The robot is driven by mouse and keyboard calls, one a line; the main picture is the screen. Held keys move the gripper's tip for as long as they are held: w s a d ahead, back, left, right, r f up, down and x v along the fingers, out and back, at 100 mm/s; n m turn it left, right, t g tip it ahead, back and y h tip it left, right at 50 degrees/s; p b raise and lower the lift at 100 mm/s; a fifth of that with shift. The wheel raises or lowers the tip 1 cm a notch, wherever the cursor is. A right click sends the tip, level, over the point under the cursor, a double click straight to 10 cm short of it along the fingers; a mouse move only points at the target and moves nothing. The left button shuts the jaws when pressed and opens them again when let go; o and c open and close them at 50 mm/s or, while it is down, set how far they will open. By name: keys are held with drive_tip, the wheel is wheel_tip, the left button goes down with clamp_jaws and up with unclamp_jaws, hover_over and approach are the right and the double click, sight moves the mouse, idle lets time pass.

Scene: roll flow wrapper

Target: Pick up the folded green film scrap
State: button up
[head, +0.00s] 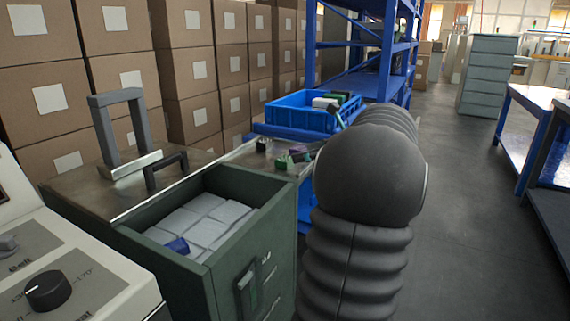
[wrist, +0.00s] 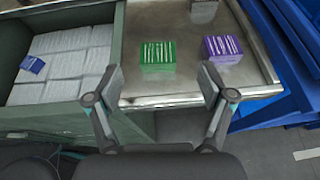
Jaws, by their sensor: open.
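The folded green film scrap (wrist: 158,57) lies on the bare metal tabletop in the wrist view, with pale stripes across its top. It shows small and partly blocked in the head view (head: 282,163). My gripper (wrist: 160,82) is open and empty, its two fingers spread wide at the near edge of the tabletop. The scrap lies beyond the fingertips, roughly in line with the gap between them. In the head view my dark arm hides much of the gripper.
A similar purple scrap (wrist: 222,48) lies to the right of the green one. An open green drawer (head: 165,240) holds white packs and a blue scrap (wrist: 33,64). A blue crate (head: 290,117) stands behind the tabletop. A grey upright frame (head: 104,130) stands at the left.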

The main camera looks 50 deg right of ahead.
sight(287, 159)
drive_tip(key=shift+s+f+x, duration=0.1)
drive_tip(key=shift+f+x, duration=0.1)
drive_tip(key=shift+x, duration=1.4)
drive_tip(key=shift+s+f+x, duration=0.1)
drive_tip(key=shift+f+x, duration=0.1)
drive_tip(key=shift+x, duration=1.45)
drive_tip(key=shift+a, duration=0.2)
drive_tip(key=c, duration=0.8)
